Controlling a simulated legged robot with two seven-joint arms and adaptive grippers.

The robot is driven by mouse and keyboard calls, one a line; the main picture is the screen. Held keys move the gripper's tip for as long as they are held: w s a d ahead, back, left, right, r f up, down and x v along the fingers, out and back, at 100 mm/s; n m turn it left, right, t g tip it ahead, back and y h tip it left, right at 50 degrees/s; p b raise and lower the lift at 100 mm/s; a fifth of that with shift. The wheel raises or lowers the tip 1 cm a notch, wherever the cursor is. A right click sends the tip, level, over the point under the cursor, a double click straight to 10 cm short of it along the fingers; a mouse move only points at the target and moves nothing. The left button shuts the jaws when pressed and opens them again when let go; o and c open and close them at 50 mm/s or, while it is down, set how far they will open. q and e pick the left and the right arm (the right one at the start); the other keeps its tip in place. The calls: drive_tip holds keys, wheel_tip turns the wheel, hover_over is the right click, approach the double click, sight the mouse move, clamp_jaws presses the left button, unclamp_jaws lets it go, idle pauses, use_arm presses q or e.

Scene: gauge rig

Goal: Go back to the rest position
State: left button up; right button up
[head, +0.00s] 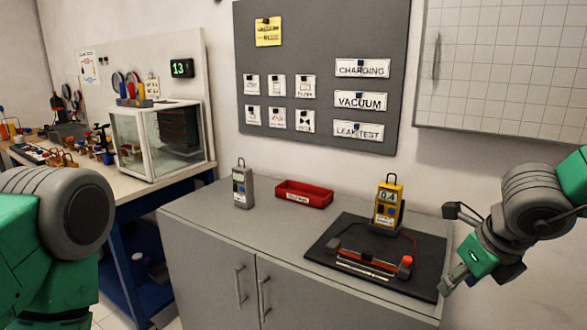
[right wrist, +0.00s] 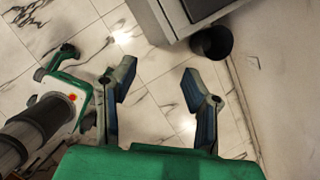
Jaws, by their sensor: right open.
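My right gripper (head: 455,280) is beside the right front corner of the grey cabinet, close to the edge of the black mat (head: 322,251). In the right wrist view my right gripper (right wrist: 160,82) has its two fingers wide apart with only floor between them. It holds nothing. My left arm (head: 65,225) shows at the left edge of the head view, but its gripper is out of the picture. A yellow gauge (head: 388,205) reading 0.4 stands upright on the mat, behind a rig (head: 368,262) with a red knob.
The grey cabinet top (head: 225,228) carries a grey meter (head: 243,187) and a red tray (head: 303,194). A glass-sided box (head: 150,140) stands on the workbench at left. A dark bin (right wrist: 211,43) stands on the floor by the wall. Tiled floor lies below my right gripper.

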drive_tip(key=s+d+f+n+h, duration=0.1)
drive_tip(key=s+f+n, duration=0.1)
drive_tip(key=f+n, duration=0.35)
drive_tip(key=s+d+f+n+g+h, duration=0.1)
drive_tip(key=s+f+n, duration=0.25)
drive_tip(key=f, duration=0.35)
drive_tip(key=s+d+f+n+h, duration=0.1)
drive_tip(key=s+f+n, duration=0.1)
drive_tip(key=f+n, duration=0.35)
drive_tip(key=s+a+f+n+g+y, duration=0.1)
drive_tip(key=s+a+f+n, duration=0.1)
drive_tip(key=s+f+n, duration=0.4)
drive_tip(key=s+a+f+n+g+y, duration=0.1)
drive_tip(key=s+f+n, duration=0.4)
drive_tip(key=s+n, duration=0.7)
drive_tip(key=shift+s+a+f+g, duration=0.4)
drive_tip(key=shift+s+a, duration=0.05)
drive_tip(key=shift+s, duration=0.25)
drive_tip(key=shift+w+n, duration=0.2)
drive_tip(key=shift+n, duration=0.05)
